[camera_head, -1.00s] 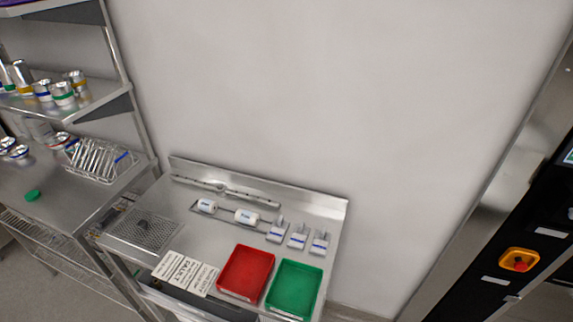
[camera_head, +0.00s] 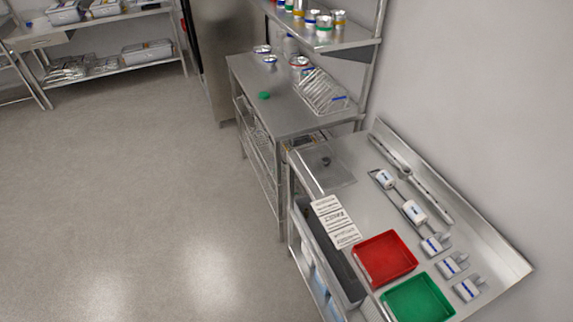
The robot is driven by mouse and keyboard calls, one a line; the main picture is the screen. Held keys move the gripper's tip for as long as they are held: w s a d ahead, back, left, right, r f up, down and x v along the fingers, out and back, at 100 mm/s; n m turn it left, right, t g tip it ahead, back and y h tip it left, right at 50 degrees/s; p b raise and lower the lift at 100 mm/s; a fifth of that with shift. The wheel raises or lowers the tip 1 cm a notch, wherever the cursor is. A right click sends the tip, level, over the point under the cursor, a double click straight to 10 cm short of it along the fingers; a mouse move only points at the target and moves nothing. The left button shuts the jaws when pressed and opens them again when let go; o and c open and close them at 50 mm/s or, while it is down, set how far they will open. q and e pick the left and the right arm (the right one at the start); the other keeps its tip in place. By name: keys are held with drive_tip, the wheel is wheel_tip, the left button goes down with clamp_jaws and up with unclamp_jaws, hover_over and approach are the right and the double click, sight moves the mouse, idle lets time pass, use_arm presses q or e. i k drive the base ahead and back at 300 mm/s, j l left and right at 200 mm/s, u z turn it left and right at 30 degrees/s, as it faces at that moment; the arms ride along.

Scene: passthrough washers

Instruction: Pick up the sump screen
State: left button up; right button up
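A flat, square, grey metal plate with a small dark knob or hole, which looks like the sump screen (camera_head: 335,176), lies at the far left end of the steel table (camera_head: 375,153). It seems to lie flush with the table top. Its fine surface is hard to make out at this size. Neither of my grippers shows in the head view, and nothing visible touches the plate.
White printed cards (camera_head: 336,222), a red tray (camera_head: 385,258) and a green tray (camera_head: 418,300) lie nearer along the table. White bottles (camera_head: 414,212) lie behind them. A steel bench (camera_head: 287,112) with a wire rack (camera_head: 322,92) adjoins. Open floor (camera_head: 150,190) lies left.

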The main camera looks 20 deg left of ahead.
sight(326, 163)
drive_tip(key=u, duration=0.25)
drive_tip(key=z, duration=0.35)
drive_tip(key=j+z, duration=0.25)
drive_tip(key=z, duration=0.15)
drive_tip(key=i+j+z, duration=0.1)
drive_tip(key=j+z, duration=0.45)
drive_tip(key=z, duration=0.25)
drive_tip(key=j+z, duration=0.25)
drive_tip(key=z, duration=0.15)
